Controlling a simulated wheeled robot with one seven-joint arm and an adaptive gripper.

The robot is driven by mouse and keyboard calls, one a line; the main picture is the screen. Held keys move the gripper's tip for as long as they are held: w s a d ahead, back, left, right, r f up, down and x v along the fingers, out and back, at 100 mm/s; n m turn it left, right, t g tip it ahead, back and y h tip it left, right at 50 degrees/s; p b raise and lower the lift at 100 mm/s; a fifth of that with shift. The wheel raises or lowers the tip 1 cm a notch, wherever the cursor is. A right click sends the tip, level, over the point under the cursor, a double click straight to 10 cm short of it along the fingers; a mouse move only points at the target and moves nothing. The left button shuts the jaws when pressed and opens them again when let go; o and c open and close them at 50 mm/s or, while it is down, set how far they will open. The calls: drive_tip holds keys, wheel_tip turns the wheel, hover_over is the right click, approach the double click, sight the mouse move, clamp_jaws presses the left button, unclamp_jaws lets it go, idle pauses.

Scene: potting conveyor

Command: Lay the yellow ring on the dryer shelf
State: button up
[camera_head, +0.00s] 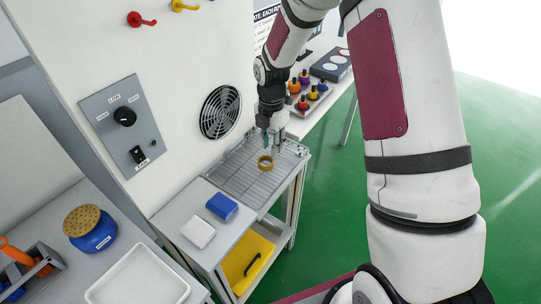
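The yellow ring (265,163) is at the right part of the wire dryer shelf (233,173). It looks flat on the wires, with the bars showing through its middle. My gripper (273,149) is just above and slightly right of the ring, pointing down. Its two fingers look spread apart, with nothing seen between them. A small gap seems to separate the fingertips from the ring, but the view is small and contact is hard to judge.
The dryer wall with a round fan grille (220,112) stands behind the shelf. A table with several colored pieces (304,92) stands beyond.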

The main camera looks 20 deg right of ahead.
drive_tip(key=s+r+m+t, duration=0.1)
drive_tip(key=s+r+m, duration=0.4)
drive_tip(key=r, duration=0.6)
drive_tip(key=s+r+m+t, duration=0.1)
drive_tip(key=s+r+m, duration=0.45)
drive_tip(key=r, duration=0.55)
drive_tip(key=s+r+m+t, duration=0.1)
drive_tip(key=s+r+m, duration=0.2)
drive_tip(key=s+m, duration=0.4)
drive_tip(key=s+r+m+t, duration=0.2)
drive_tip(key=s+m, duration=0.4)
drive_tip(key=s, duration=0.3)
drive_tip(key=shift+s+a+r+m+t, duration=0.3)
drive_tip(key=shift+s+a+r+m, duration=0.1)
drive_tip(key=shift+r, duration=0.5)
drive_tip(key=shift+a, duration=0.1)
